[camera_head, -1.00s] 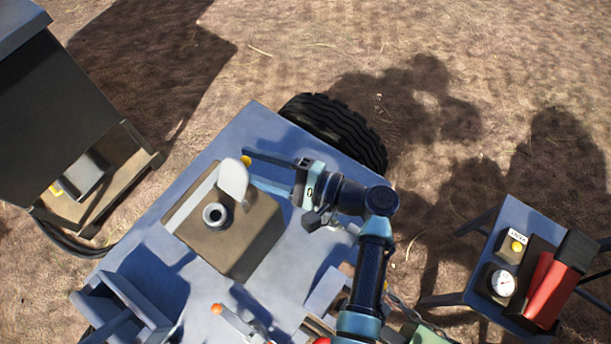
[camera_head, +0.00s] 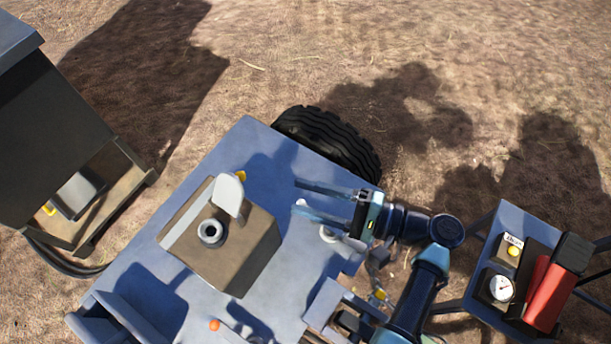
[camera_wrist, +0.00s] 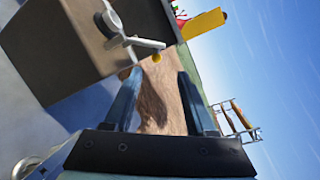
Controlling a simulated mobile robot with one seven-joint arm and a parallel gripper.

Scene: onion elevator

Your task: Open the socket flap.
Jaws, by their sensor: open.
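A brown box (camera_head: 235,262) with a pale edge stands on the blue-grey table. A round grey socket (camera_head: 211,232) faces up on it, its opening uncovered. The pale rounded flap (camera_head: 229,195) stands up beside the socket, tilted away from it. A small yellow knob (camera_head: 241,176) shows just behind the flap. My gripper (camera_head: 298,196) is open and empty, to the right of the flap and apart from it. In the wrist view the fingers (camera_wrist: 160,73) point towards the box side, with the socket (camera_wrist: 110,22) and the flap seen edge-on (camera_wrist: 140,43) at upper left.
A black tyre (camera_head: 328,140) sits beyond the table's far edge. A side table (camera_head: 512,215) at right holds a gauge (camera_head: 501,288) and a red object (camera_head: 545,300). A dark cabinet (camera_head: 60,120) stands at left. The tabletop between box and gripper is clear.

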